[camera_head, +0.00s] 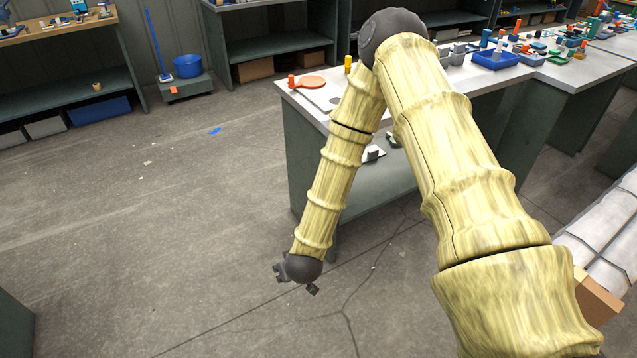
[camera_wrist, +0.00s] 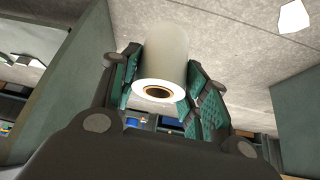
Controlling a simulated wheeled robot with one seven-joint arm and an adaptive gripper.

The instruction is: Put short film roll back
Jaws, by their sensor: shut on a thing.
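The short film roll (camera_wrist: 166,60) is a pale grey-white cylinder with a white end face and a brown core, seen in the wrist view. My gripper (camera_wrist: 166,82) has its green-padded fingers on both sides of it and is shut on it. In the head view my gripper (camera_head: 296,279) hangs low at the end of my arm, over the floor in front of the workbench's left end. The roll itself cannot be made out in the head view.
A workbench (camera_head: 318,93) with a grey top carries an orange disc (camera_head: 312,83) and many small parts. White wrapped goods (camera_head: 607,225) and a cardboard box (camera_head: 597,298) are at right. The left floor is mostly clear.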

